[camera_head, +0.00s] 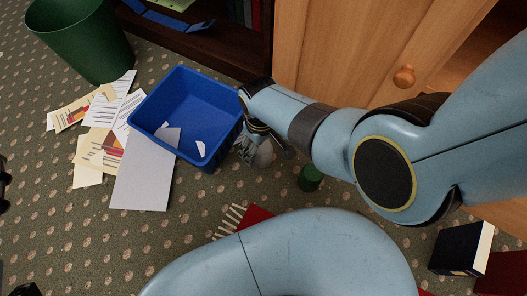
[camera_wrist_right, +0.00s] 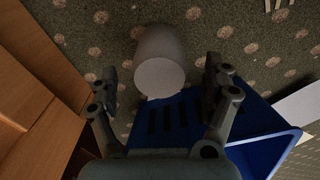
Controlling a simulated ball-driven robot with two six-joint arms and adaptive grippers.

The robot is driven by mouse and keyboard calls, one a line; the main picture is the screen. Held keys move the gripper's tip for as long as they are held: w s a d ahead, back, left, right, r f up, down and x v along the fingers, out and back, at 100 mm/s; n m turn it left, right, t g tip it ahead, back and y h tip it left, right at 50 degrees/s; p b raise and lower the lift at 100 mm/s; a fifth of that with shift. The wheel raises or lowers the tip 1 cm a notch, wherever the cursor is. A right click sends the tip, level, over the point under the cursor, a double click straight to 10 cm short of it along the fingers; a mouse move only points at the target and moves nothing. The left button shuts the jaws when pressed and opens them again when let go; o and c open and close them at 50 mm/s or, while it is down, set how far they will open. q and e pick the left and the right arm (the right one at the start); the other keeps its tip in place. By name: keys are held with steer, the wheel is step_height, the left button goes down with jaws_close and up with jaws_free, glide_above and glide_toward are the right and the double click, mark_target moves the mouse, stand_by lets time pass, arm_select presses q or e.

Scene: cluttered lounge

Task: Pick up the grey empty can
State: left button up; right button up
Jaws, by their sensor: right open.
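The grey can (camera_wrist_right: 158,60) lies on the carpet in the right wrist view, its pale round end facing the camera. My right gripper (camera_wrist_right: 162,80) is open, with one finger on each side of the can's near end. I see gaps between the can and both fingers. In the head view the can (camera_head: 260,154) shows only partly beneath my right gripper (camera_head: 255,141), just right of the blue bin. My left gripper cannot be made out in either view.
The blue bin (camera_head: 150,113) stands close beside my right gripper. Papers (camera_head: 140,182) lie left of it. A green bin (camera_head: 90,45) stands behind. A small green object (camera_head: 311,178) and a wooden cabinet (camera_head: 330,45) are to the right. Dark shapes at the left edge are unclear.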

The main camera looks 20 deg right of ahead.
steer(key=shift+f+b, duration=0.6)
steer(key=shift+f, duration=0.15)
steer(key=shift+f+b, duration=0.45)
steer(key=shift+b, duration=0.1)
arm_select(q)
step_height(320, 180, up, 16)
steer(key=w+d+m+t+h, duration=0.2)
steer(key=t+h, duration=0.1)
steer(key=t, duration=0.4)
steer(key=shift+d+f+m+h, duration=0.15)
steer(key=shift+f+m+h, duration=0.05)
steer(key=shift+m+h, duration=0.1)
arm_select(e)
steer(key=c, duration=1.2)
steer(key=shift+c, duration=0.2)
